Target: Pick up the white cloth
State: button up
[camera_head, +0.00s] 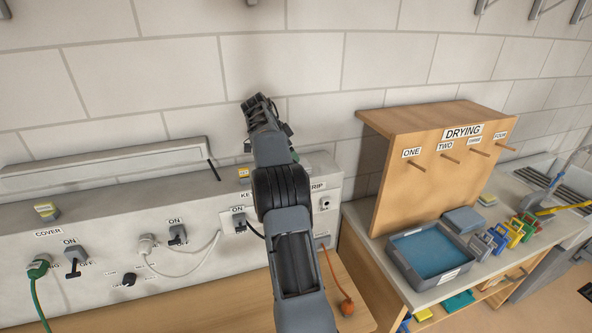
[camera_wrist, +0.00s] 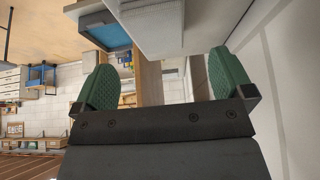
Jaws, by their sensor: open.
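I cannot make out a white cloth in either view. My gripper (camera_head: 262,106) is raised in front of the pale block wall, above the grey switch panel (camera_head: 110,258). In the wrist view my gripper (camera_wrist: 165,82) shows two green pads set wide apart. It is open, with nothing between the pads.
Right of the panel stands a wooden rack (camera_head: 432,158) labelled DRYING, with several bare pegs. Below it are a blue-lined tray (camera_head: 397,268) and several coloured clips (camera_head: 515,228) on the counter.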

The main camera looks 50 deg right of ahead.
jog(key=shift+x, duration=3.1)
jog(key=shift+a, duration=0.2)
jog(key=c, duration=1)
